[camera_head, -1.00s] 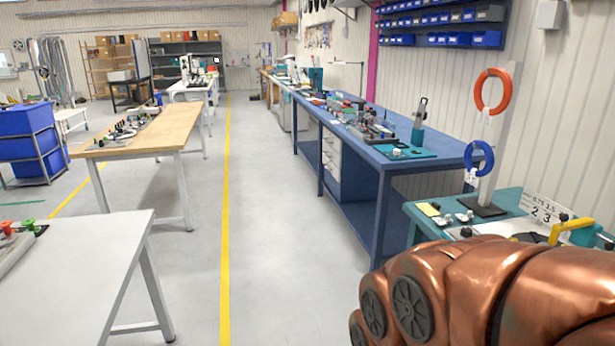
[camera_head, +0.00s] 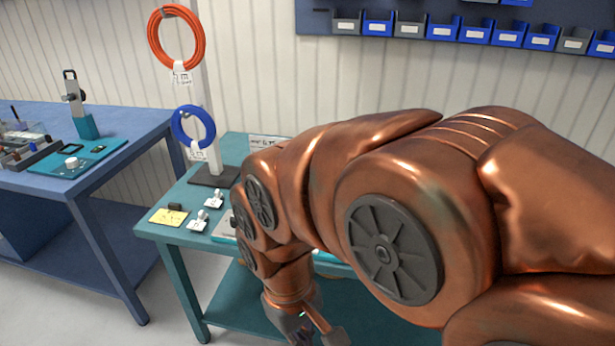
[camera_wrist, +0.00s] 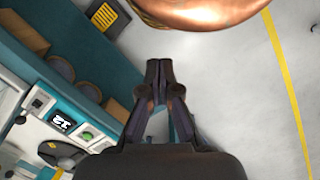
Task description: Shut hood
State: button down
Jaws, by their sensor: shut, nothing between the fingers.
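The hood cannot be made out; my copper-coloured arm covers much of the teal bench (camera_head: 165,232) in the head view. In the wrist view, part of a white and teal device (camera_wrist: 75,118) with a small lit display and a green knob shows at the left edge. Whether the hood belongs to it cannot be told. My gripper (camera_wrist: 159,70) is shut and empty, with its fingertips together over the grey floor, to the right of the bench and device. In the head view my gripper (camera_head: 312,334) is low at the bottom edge, in front of the bench.
A post on the bench carries an orange cable coil (camera_head: 174,38) and a blue coil (camera_head: 194,126). A yellow note (camera_head: 168,217) and small white parts lie near the bench's left edge. A blue workbench (camera_head: 95,180) stands left. Open floor (camera_wrist: 235,95) lies right of my gripper.

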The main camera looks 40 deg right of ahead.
jog(key=w+d+r+n+g+h+b, duration=0.1)
jog(key=w+d+n+h, duration=0.1)
jog(key=w+d, duration=0.65)
jog(key=w+d+n+g+h, duration=0.15)
jog(key=w+d, duration=0.35)
jog(key=d, duration=0.7)
jog(key=w+d+f+n+g+h, duration=0.1)
jog(key=w+d+f+n, duration=0.15)
jog(key=d, duration=0.55)
jog(key=w+d+f+n+g+h, duration=0.1)
jog(key=w+d+f+n+g, duration=0.15)
jog(key=d, duration=0.55)
jog(key=shift+m+t, duration=0.3)
jog(key=shift+m, duration=0.15)
jog(key=p+x, duration=0.1)
jog(key=x, duration=0.8)
jog(key=shift+s+d+r, duration=0.1)
jog(key=shift+d, duration=0.05)
